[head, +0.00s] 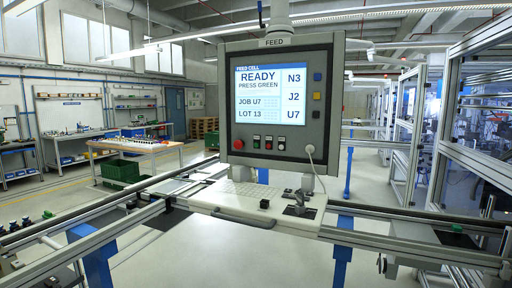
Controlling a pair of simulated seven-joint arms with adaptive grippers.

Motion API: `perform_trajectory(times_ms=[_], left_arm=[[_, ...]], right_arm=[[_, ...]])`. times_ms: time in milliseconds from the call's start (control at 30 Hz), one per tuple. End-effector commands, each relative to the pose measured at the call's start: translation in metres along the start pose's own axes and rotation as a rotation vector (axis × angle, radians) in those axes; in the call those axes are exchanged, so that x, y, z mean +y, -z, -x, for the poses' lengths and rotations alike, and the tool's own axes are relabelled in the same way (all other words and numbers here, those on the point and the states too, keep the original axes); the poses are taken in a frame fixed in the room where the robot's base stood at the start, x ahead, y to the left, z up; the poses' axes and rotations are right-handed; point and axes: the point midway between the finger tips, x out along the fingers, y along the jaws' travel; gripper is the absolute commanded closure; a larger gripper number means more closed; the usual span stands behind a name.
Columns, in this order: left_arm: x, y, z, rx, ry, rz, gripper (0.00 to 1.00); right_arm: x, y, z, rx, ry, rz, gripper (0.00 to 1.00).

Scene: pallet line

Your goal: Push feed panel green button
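The grey feed panel (333,140), labelled FEED, hangs upright in the middle of the head view. Its lit screen (262,97) reads READY, PRESS GREEN, JOB U7, LOT 13, with N3, J2 and U7 at the right. Below the screen, right of a round red button (238,144), is a row of small push buttons (256,140). Some green shows in this row, but the buttons are too small to tell each colour and state surely. Neither of my grippers is in view, and nothing covers the panel's front.
A white cable hangs from the lower right front. Below is a pale console shelf (245,205) with a keyboard and dark fittings. Metal rails run both sides. Green crates (120,170) stand at left.

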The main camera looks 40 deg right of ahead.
Motion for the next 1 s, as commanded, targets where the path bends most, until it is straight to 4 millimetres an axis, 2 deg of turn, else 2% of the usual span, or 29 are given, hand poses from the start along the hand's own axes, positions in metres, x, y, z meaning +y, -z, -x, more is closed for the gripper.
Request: perform_trajectory(times_ms=[67,433,1000], left_arm=[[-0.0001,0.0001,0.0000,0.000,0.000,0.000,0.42],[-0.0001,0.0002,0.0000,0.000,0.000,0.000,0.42],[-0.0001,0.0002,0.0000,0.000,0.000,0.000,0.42]], right_arm=[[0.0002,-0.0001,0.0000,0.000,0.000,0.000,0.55],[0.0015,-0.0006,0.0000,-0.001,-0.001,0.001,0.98],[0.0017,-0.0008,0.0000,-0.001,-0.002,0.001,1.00]])
